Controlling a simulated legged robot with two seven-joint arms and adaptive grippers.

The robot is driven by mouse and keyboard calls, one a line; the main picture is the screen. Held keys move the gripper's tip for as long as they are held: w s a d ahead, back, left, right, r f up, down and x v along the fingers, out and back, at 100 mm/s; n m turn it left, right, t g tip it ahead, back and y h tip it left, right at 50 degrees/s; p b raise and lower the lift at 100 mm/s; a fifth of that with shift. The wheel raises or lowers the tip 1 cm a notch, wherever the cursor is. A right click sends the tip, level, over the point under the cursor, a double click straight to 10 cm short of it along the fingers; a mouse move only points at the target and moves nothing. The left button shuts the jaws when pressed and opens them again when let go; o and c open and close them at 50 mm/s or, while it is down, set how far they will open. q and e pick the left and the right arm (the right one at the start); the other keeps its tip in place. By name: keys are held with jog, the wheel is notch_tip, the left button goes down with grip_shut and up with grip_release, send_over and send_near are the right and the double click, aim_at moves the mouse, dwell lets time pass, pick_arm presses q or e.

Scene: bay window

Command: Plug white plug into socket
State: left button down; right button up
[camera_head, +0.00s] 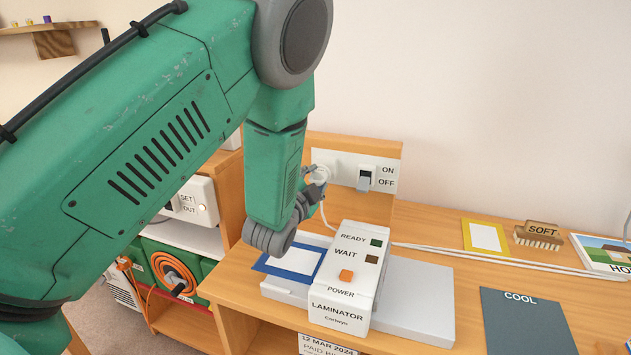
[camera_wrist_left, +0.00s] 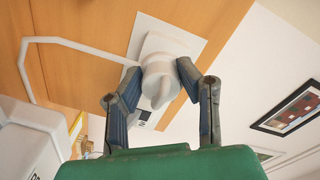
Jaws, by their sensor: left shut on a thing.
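The white plug (camera_wrist_left: 160,82) is between the fingers of my left gripper (camera_wrist_left: 158,74), which is shut on it. In the head view the plug (camera_head: 321,173) shows as a small pale round end just beyond my left gripper (camera_head: 311,190). The white socket plate (camera_head: 340,165) is on the upright wooden panel, with a switch marked ON and OFF at its right. The plug is up against or very near the left part of this plate (camera_wrist_left: 192,46). I cannot tell whether its pins are in the socket. My right gripper is not in view.
A laminator (camera_head: 349,285) stands on the wooden desk (camera_head: 440,222) below the panel. The plug's white cord (camera_head: 480,259) runs over the desk. A brush (camera_head: 538,235), a yellow-framed card (camera_head: 485,236) and a dark COOL mat (camera_head: 525,322) lie to the right.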

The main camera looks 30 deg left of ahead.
pick_arm(q)
jog(key=shift+x, duration=1)
jog(key=c, duration=1)
grip_release()
jog(key=shift+c, duration=0.2)
jog(key=v, duration=1.2)
jog(key=shift+f, duration=0.1)
